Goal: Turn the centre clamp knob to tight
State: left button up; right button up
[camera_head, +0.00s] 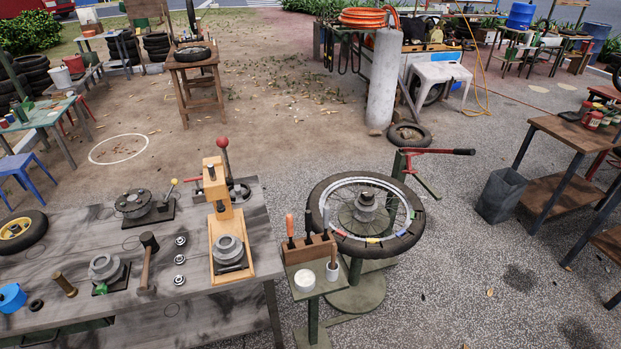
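A spoked wheel with a black tyre (330,242) lies flat on a green stand right of the workbench. At its middle is a grey stepped clamp knob (366,203), seated over the hub. Whether the knob is loose or tight cannot be told from this view. Several coloured marks show on the near part of the rim. Neither of my grippers is in view, and nothing is touching the knob.
The grey workbench (215,305) carries presses and a hammer. Open gravel (450,290) lies right.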

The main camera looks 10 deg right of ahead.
aim_at(367, 199)
jog(key=u, duration=0.15)
jog(key=i, duration=1.2)
jog(key=z, duration=0.65)
